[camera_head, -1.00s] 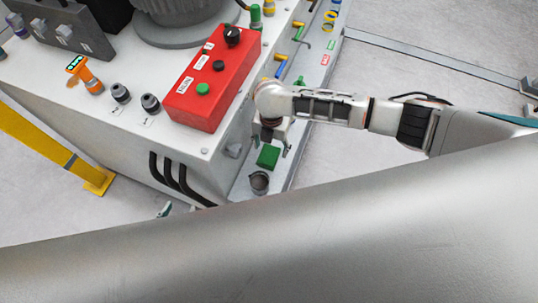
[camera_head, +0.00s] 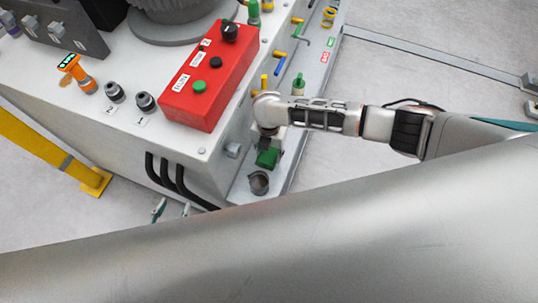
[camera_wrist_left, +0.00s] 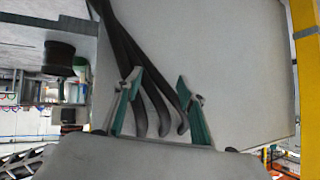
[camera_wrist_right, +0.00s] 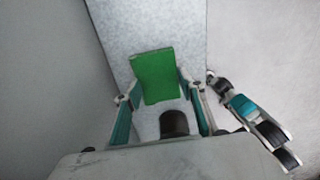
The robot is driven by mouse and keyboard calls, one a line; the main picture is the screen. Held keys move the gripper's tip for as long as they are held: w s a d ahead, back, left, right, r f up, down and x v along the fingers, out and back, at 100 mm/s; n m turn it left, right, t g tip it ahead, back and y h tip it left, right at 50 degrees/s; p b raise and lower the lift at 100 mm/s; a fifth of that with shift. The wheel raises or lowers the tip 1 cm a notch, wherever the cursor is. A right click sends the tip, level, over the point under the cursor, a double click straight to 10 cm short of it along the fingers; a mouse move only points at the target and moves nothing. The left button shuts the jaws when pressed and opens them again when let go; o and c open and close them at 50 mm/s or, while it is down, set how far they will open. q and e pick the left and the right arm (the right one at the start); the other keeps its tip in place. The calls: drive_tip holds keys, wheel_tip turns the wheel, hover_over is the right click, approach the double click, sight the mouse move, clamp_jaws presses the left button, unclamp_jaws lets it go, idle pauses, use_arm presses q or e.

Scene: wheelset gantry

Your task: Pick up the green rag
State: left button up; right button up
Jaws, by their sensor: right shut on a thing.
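The green rag (camera_head: 267,158) is a flat green rectangle on the narrow pale ledge beside the machine. My right gripper (camera_head: 268,146) is over it, pointing down. In the right wrist view the rag (camera_wrist_right: 154,72) lies between the fingers of my right gripper (camera_wrist_right: 158,88), which are shut on it; whether it is clear of the ledge I cannot tell. My left gripper (camera_head: 172,209) is low by the machine's near side, mostly hidden by my arm. In the left wrist view my left gripper (camera_wrist_left: 158,92) is open and empty, its fingers apart in front of black cables.
A small dark metal cup (camera_head: 258,183) stands on the ledge just nearer than the rag. A red button box (camera_head: 208,78) sits on the machine top. Black cables (camera_head: 172,180) hang down its side. A yellow rail (camera_head: 45,145) is at left. Tools lie farther along the ledge.

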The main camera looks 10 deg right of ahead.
sight(269, 154)
drive_tip(key=shift+r, duration=0.1)
drive_tip(key=shift+r, duration=0.25)
wheel_tip(269, 154, up, 19)
drive_tip(key=p, duration=0.6)
drive_tip(key=shift+r, duration=0.15)
drive_tip(key=o, duration=0.4)
drive_tip(key=c, duration=0.4)
drive_tip(key=shift+o, duration=0.2)
